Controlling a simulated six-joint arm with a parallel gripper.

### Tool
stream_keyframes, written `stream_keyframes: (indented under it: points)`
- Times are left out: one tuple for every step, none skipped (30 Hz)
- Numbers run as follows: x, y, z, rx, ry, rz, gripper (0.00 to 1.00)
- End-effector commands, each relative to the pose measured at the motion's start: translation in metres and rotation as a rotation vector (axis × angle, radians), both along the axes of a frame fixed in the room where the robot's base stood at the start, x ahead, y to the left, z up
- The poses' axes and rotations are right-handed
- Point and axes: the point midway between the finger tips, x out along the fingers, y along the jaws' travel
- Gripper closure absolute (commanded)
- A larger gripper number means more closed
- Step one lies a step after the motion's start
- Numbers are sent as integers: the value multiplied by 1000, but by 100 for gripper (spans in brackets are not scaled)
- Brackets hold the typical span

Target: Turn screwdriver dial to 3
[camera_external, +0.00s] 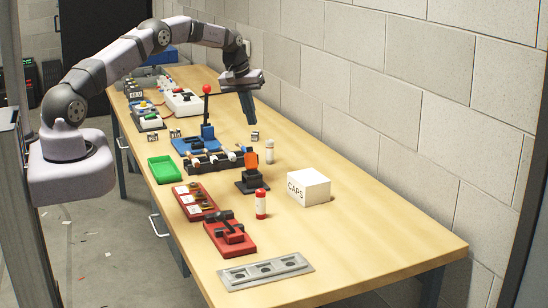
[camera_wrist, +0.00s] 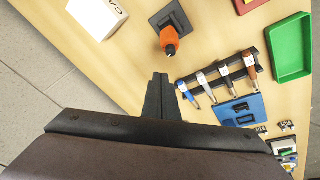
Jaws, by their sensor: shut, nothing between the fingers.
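An orange-and-black screwdriver (camera_external: 251,160) stands in a dark square stand (camera_external: 252,184) in the middle of the bench. In the wrist view the orange body (camera_wrist: 169,37) shows from above, just ahead of my fingers, with its stand (camera_wrist: 172,18) behind it. No dial or number can be made out on it. My gripper (camera_external: 249,123) hangs in the air, pointing down, above the far right part of the bench. It is shut and empty, and its fingertips (camera_wrist: 161,77) are apart from the screwdriver.
A black rack (camera_external: 232,161) of several slim tools and a blue base (camera_external: 184,145) with a red-knobbed lever stand nearby. A white CAPS box (camera_external: 309,187), a green tray (camera_external: 165,169), a red-and-white bottle (camera_external: 261,205) and a white bottle (camera_external: 269,153) surround the stand. A block wall borders the right side.

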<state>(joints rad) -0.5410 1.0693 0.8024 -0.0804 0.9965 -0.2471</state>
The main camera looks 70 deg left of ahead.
Motion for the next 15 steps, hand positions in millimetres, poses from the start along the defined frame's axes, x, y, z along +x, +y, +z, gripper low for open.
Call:
stream_keyframes:
  points:
    - [-4,0,-1,-15,15,49,100]
    - [-7,-1,-2,-26,24,78,100]
    - [-10,-2,-3,-38,32,114,100]
    - [-11,-3,-3,-46,35,138,100]
    - [-13,-4,-3,-55,39,159,100]
    - [-14,-4,-4,-64,41,184,100]
    - [-14,-5,-4,-68,41,200,100]
    - [-14,-5,-4,-73,42,213,100]
    - [-14,-5,-4,-76,42,228,100]
    - [-14,-5,-4,-78,40,236,100]
    - [-14,-5,-4,-79,40,243,100]
    - [-14,-5,-4,-81,39,248,100]
    - [-14,-5,-4,-82,39,251,100]
    - [-14,-5,-4,-82,39,252,100]
    - [-14,-5,-4,-82,39,253,100]
